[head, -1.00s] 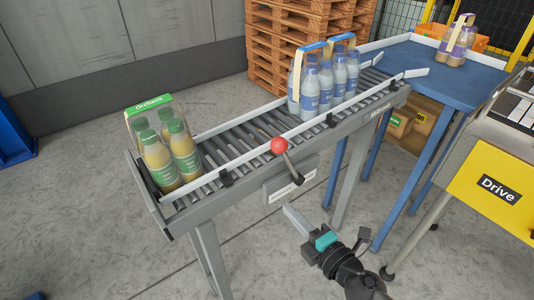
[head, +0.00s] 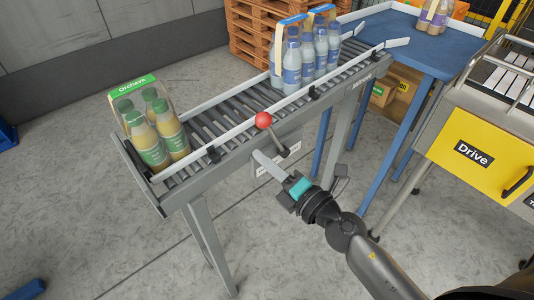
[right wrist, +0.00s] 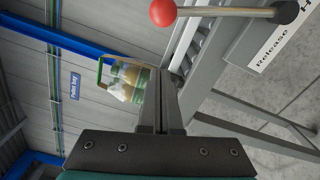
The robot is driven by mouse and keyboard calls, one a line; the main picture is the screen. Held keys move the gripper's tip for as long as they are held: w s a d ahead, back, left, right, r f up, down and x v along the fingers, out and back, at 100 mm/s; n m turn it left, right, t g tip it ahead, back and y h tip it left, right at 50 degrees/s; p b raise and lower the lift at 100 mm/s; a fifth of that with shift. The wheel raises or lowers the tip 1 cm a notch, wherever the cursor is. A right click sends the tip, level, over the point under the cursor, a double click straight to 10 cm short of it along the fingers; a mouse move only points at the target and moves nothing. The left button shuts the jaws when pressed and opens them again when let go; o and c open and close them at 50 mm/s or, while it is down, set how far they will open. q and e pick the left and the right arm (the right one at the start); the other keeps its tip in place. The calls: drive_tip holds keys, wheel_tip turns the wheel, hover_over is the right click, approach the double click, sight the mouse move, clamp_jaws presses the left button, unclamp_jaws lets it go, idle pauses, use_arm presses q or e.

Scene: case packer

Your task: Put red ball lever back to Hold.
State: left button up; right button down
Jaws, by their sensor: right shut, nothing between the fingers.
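The red ball lever (head: 263,120) is on the near side of the roller conveyor. Its dark rod slants up and left from a pivot to the ball. In the right wrist view the red ball (right wrist: 163,12) is at the top, with the rod running right to the pivot. A white label (right wrist: 275,45) beside the pivot reads "Release"; another word is cut off after an "H". My right gripper (head: 258,155) is shut and empty, its tips just below the ball, apparently apart from it. Its fingers show in the right wrist view (right wrist: 160,85). My left gripper is out of view.
The conveyor (head: 190,175) carries a green-labelled bottle pack (head: 150,125) at its near end and blue-labelled packs (head: 307,55) farther up. A blue table (head: 415,45) stands at the far end. A yellow "Drive" panel (head: 475,155) is at right.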

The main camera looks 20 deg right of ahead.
drive_tip(key=x, duration=0.8)
drive_tip(key=d, duration=0.2)
drive_tip(key=d+r, duration=0.1)
drive_tip(key=shift+d+p, duration=0.3)
drive_tip(key=shift+d, duration=0.1)
drive_tip(key=shift+w+r, duration=0.1)
